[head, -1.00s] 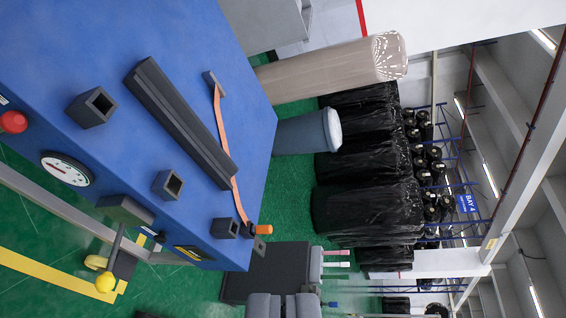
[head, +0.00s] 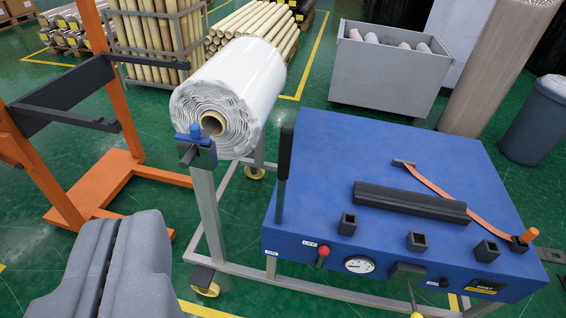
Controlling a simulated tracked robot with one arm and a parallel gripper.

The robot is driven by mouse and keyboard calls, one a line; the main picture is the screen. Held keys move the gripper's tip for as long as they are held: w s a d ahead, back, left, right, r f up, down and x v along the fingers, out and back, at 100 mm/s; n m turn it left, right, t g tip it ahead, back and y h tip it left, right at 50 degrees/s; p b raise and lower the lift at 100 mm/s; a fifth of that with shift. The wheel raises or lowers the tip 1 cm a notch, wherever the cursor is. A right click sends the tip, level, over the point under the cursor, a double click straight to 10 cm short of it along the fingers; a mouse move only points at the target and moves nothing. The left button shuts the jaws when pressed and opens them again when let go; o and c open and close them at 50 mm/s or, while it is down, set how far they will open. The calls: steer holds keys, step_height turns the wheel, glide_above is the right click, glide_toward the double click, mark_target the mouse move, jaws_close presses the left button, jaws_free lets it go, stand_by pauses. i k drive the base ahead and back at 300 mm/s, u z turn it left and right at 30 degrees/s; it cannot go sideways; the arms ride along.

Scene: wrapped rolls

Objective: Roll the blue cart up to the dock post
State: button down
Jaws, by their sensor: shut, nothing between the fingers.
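The blue cart (head: 350,150) fills the right half of the view. It has a blue slab top with a black bar, sockets and an orange strap, and a front panel with a gauge. A grey metal frame with yellow casters runs below it and to its left. My gripper (head: 112,240) is at the lower left, its two grey fingers shut and empty. It appears left of the cart's frame and apart from the blue body. I cannot tell which thing is the dock post; an orange stand (head: 98,185) with dark arms stands left of the cart.
A white wrapped roll (head: 252,85) lies on the grey frame, between the orange stand and the blue top. Behind are a grey bin (head: 385,80), a rack of tan rolls (head: 150,30) and a tall wrapped roll (head: 495,65). Green floor shows between them.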

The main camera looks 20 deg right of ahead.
mark_target(344, 185)
steer(key=z, duration=0.8)
steer(key=i, duration=0.35)
steer(key=z, duration=0.15)
